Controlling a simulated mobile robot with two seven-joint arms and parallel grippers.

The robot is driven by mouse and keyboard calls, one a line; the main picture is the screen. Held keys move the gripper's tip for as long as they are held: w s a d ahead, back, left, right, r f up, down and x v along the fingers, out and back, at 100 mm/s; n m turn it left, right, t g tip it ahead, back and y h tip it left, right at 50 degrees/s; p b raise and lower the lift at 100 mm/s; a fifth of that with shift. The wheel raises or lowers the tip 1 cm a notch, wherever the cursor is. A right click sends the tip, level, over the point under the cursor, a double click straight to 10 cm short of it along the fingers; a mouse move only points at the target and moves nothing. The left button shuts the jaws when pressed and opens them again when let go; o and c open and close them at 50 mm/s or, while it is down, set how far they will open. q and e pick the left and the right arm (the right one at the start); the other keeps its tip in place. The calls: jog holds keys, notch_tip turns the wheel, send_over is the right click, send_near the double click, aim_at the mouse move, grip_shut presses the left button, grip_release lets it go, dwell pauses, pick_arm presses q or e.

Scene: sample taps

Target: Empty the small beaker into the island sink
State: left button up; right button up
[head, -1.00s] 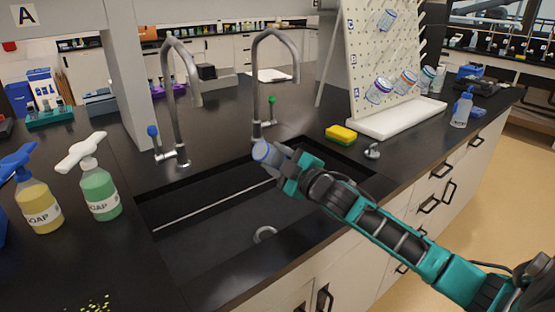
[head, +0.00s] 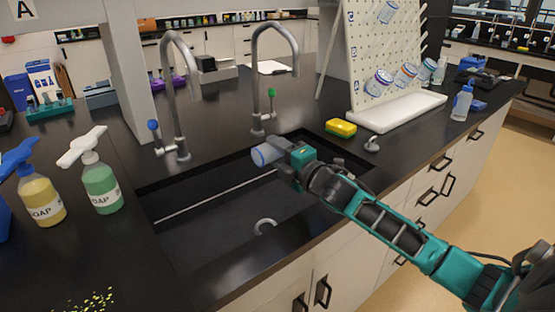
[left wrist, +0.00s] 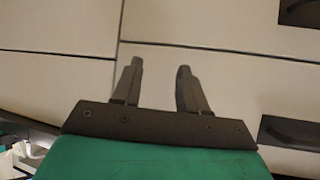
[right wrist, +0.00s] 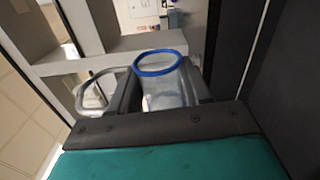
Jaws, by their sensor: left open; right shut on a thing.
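The small beaker (head: 265,155) is clear with a blue rim. My right gripper (head: 284,150) is shut on it and holds it over the far right part of the island sink (head: 215,215). In the head view the beaker is tipped over, with its mouth toward the left. It also shows between the fingers in the right wrist view (right wrist: 162,85). Whether any liquid is in it I cannot tell. My left gripper (left wrist: 158,85) is open and empty in front of pale cabinet fronts, and it is out of the head view.
Two tall taps, one with a blue handle (head: 153,126) and one with a green handle (head: 271,93), stand behind the sink. A yellow sponge (head: 341,128), a pegboard with glassware (head: 385,50) and its white tray (head: 398,115) are at right. Soap bottles (head: 102,185) stand at left.

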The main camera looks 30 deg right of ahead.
jog(key=n, duration=0.1)
jog(key=n+b, duration=0.1)
jog(key=n, duration=0.1)
jog(key=n+b, duration=0.1)
jog(key=shift+f+n, duration=0.3)
jog(key=shift+n, duration=0.1)
jog(key=shift+r+n, duration=0.4)
jog(key=shift+n, duration=0.6)
jog(key=n+p, duration=0.1)
jog(key=n, duration=0.2)
jog(key=shift+r, duration=0.1)
jog(key=n+p, duration=0.1)
jog(key=n, duration=0.4)
jog(key=shift+p, duration=0.35)
jog(key=shift+a+n, duration=0.1)
jog(key=shift+n, duration=0.9)
pick_arm(q)
jog(key=shift+w+r, duration=0.1)
jog(key=shift+w, duration=0.1)
